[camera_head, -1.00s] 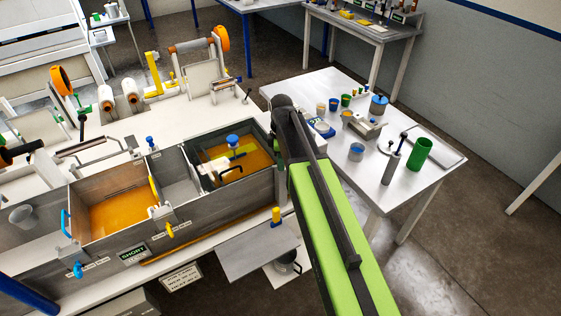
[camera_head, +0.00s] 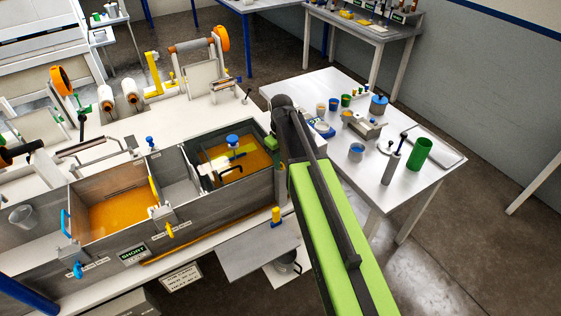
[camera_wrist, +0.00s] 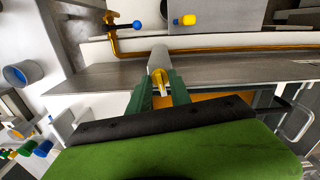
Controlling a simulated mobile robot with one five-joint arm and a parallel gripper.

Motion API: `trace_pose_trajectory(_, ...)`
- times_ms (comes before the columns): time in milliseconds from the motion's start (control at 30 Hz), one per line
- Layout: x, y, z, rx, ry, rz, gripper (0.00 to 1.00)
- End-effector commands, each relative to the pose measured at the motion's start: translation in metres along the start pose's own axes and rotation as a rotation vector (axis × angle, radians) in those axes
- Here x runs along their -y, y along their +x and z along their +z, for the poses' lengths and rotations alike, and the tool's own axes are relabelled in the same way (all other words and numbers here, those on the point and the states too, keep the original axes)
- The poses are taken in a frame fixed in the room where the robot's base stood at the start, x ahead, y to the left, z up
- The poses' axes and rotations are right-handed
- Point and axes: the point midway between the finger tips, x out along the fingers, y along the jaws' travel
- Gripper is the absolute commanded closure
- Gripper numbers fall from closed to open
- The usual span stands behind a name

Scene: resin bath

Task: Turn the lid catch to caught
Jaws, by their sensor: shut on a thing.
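My gripper (camera_wrist: 160,88) has green fingers, which are shut on a small yellow piece, the lid catch (camera_wrist: 159,80) by its look. The catch stands at a grey block (camera_wrist: 158,60) on the grey bath wall (camera_wrist: 100,78). The fingers hide part of the catch, so I cannot tell which way it is turned. In the head view, my arm reaches to the right end of the resin bath (camera_head: 212,222). There, a green part of my gripper (camera_head: 270,144) shows beside the arm, and the catch is hidden.
Amber resin lies in the right compartment (camera_head: 255,160), with a black handle and a blue knob (camera_head: 232,140) over it. A yellow-topped knob (camera_head: 277,214) stands on a grey plate in front of the bath. A side table (camera_head: 330,85) with cups stands at right.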

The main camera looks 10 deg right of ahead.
Motion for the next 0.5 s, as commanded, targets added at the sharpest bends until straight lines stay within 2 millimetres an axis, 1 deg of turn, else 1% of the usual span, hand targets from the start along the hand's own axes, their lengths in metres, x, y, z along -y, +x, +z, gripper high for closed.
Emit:
trace_pose_trajectory(33,0.0012,0.0009,0.0025,0.007,0.024,-0.003,1.00)
trace_pose_trajectory(200,0.0012,0.0009,0.0025,0.007,0.092,-0.003,1.00)
trace_pose_trajectory(500,0.0014,0.0009,0.0025,0.007,0.140,-0.003,1.00)
